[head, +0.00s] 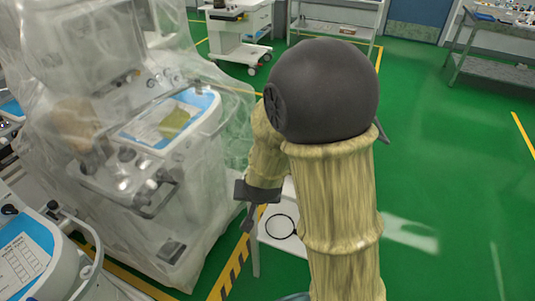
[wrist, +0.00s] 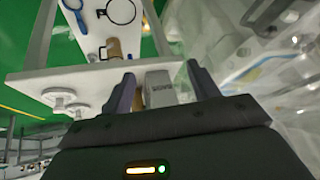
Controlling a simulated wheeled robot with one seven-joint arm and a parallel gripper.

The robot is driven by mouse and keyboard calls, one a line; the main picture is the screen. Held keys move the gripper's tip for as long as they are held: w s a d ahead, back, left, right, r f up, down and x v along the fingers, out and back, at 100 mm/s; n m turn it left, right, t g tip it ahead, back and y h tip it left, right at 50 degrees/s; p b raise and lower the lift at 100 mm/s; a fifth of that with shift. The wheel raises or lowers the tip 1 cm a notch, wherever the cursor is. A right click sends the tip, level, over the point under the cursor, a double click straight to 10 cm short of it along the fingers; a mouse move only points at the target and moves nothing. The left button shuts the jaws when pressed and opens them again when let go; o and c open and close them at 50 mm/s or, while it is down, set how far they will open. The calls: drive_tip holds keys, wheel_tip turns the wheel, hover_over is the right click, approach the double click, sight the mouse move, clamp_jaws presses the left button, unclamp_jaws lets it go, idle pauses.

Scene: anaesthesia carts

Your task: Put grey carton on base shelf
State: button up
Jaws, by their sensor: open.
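The grey carton (wrist: 160,88) shows in the wrist view between the two fingers of my gripper (wrist: 161,84), near the edge of a white surface (wrist: 60,84). The fingers stand apart on either side of it, with a visible gap. I cannot tell if either touches it. In the head view my gripper (head: 250,217) points down beside that white surface (head: 275,242). The carton is hidden there by my arm. I cannot tell which surface is the base shelf.
A black ring (wrist: 135,13), a blue-handled item (wrist: 76,15) and a brown item (wrist: 113,48) lie on the white surface. A plastic-draped machine (head: 150,130) stands close on the left. Green floor (head: 450,150) is open at right. A white cart (head: 238,35) stands behind.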

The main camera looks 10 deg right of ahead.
drive_tip(key=w+a+m+t+h+p, duration=0.1)
drive_tip(key=t+h, duration=0.1)
drive_tip(key=h, duration=0.1)
drive_tip(key=w+a+r+m+t+h+p, duration=0.1)
drive_tip(key=w+t+h+p, duration=0.1)
drive_tip(key=h, duration=0.1)
drive_tip(key=w+m+t+h+p, duration=0.1)
drive_tip(key=m+t+h, duration=0.1)
drive_tip(key=h, duration=0.1)
drive_tip(key=shift+w+a+r+t+h, duration=0.2)
drive_tip(key=shift+a+t+h, duration=0.2)
drive_tip(key=p+x, duration=0.3)
drive_tip(key=x, duration=0.9)
drive_tip(key=shift+w+d+p, duration=0.15)
drive_tip(key=shift+p, duration=0.2)
drive_tip(key=shift+f+p+x, duration=0.2)
drive_tip(key=shift+p+x, duration=0.3)
drive_tip(key=shift+x, duration=0.75)
drive_tip(key=shift+f+p+x, duration=0.15)
drive_tip(key=shift+p+x, duration=0.35)
drive_tip(key=shift+x, duration=0.8)
